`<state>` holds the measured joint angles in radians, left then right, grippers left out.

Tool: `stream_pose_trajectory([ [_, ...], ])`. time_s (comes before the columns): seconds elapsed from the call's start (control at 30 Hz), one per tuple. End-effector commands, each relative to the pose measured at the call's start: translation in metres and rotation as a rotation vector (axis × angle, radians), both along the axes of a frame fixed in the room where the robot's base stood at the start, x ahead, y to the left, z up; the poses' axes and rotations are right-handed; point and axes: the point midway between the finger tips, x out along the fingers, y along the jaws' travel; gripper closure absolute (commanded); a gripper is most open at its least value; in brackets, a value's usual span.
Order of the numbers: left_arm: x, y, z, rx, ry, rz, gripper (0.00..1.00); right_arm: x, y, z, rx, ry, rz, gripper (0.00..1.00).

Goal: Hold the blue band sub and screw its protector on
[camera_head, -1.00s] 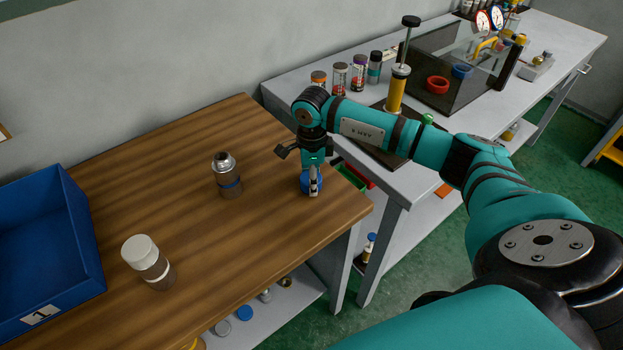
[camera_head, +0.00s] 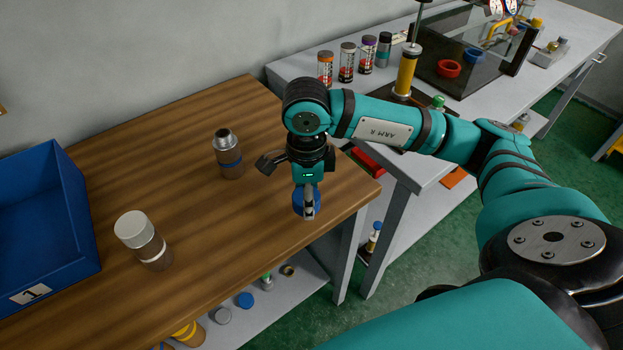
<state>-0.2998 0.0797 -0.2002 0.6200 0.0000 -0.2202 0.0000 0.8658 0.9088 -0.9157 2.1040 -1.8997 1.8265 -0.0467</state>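The blue band sub (camera_head: 229,155), a grey metal cylinder with a blue ring and a narrower bare top, stands upright on the wooden bench. My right gripper (camera_head: 308,205) points down near the bench's front edge, right of the sub and apart from it. It is shut on the blue protector (camera_head: 299,204), a round blue cap that its finger partly hides. The protector appears raised above the bench; the exact height is hard to tell. My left gripper is not in view.
A white-banded sub with a pale cap (camera_head: 143,239) stands at the front left. A blue bin (camera_head: 75,205) is at the left edge. The grey bench (camera_head: 440,170) on the right carries cans and a yellow cylinder (camera_head: 405,72). Bench space around the blue band sub is clear.

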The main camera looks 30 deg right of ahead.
Motion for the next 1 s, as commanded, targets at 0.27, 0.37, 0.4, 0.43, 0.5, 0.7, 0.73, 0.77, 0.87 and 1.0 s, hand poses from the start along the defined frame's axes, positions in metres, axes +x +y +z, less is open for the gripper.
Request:
stream_pose_trajectory([
  [0.27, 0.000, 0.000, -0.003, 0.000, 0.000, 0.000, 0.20, -0.010, 0.009, 0.002, 0.000, -0.001, 0.000, 0.73],
  [0.37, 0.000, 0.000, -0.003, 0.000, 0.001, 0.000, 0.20, -0.010, 0.009, 0.002, 0.000, -0.001, 0.000, 0.73],
  [0.4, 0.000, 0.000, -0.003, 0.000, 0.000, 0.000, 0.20, -0.010, 0.009, 0.002, 0.000, -0.001, 0.000, 0.73],
  [0.43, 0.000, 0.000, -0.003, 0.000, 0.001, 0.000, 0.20, -0.010, 0.009, 0.002, 0.000, -0.001, 0.000, 0.73],
  [0.5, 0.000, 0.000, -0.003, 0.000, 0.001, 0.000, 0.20, -0.010, 0.009, 0.002, 0.000, -0.001, 0.000, 0.73],
  [0.7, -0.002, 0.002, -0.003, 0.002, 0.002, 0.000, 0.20, -0.011, 0.010, 0.002, 0.000, -0.001, 0.066, 0.73],
  [0.73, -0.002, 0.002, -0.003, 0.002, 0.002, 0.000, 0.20, -0.011, 0.011, 0.003, 0.000, -0.002, 0.101, 0.73],
  [0.77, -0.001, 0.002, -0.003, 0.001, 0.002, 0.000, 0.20, -0.012, 0.012, 0.003, 0.000, -0.002, 0.144, 0.73],
  [0.87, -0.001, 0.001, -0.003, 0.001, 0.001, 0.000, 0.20, -0.014, 0.015, 0.005, 0.001, -0.004, 0.347, 0.73],
  [1.0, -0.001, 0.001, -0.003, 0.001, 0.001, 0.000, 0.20, -0.019, 0.022, 0.008, 0.002, -0.004, 0.730, 0.73],
])
